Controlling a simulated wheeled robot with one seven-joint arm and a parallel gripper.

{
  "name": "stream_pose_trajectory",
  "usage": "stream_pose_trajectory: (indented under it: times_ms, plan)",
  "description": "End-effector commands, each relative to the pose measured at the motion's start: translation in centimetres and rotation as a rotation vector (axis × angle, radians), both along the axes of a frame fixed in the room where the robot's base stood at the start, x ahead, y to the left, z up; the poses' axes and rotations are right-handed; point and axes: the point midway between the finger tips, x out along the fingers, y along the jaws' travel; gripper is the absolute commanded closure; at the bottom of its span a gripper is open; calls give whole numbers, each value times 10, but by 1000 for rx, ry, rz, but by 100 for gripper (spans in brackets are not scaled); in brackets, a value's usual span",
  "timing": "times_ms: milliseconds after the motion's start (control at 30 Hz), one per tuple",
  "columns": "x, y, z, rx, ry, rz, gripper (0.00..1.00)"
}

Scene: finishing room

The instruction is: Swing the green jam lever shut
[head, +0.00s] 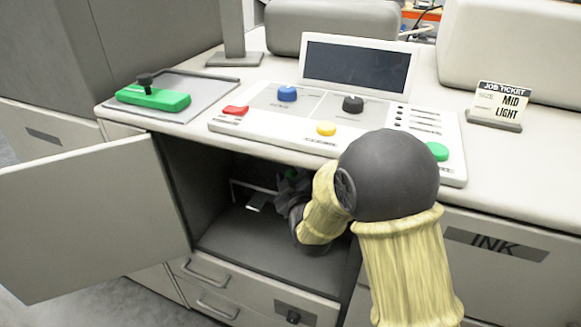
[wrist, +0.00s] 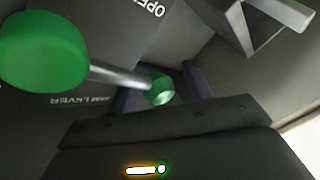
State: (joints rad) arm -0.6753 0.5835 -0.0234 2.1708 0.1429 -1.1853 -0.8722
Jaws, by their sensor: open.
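The green jam lever shows in the wrist view as a large round green knob (wrist: 42,50) at the left. A metal rod (wrist: 118,76) joins it to a smaller green piece (wrist: 158,90) near the middle. My gripper (wrist: 160,86) is open, its two dark fingers apart on either side of the smaller green piece. I cannot tell whether they touch it. In the head view my gripper (head: 288,192) is inside the open cabinet, and only a small bit of the green lever (head: 291,173) shows above it. My arm hides the rest.
The cabinet door (head: 90,215) stands open at the left. A pale metal bracket (head: 256,200) is inside the cabinet, left of my gripper. The control panel (head: 270,125) overhangs the opening. "OPEN" lettering (wrist: 143,10) is on the inner wall. Drawers (head: 215,290) lie below.

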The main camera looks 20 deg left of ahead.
Motion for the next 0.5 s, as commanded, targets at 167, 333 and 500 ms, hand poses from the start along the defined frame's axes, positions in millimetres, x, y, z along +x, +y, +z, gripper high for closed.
stream_pose_trajectory:
  times_ms: [167, 333, 500]
  plan:
    - [5, 2, -1, 0, 1, -2, 50]
    - [5, 1, -1, 0, 1, -2, 50]
    - [5, 2, 0, 0, 0, -1, 81]
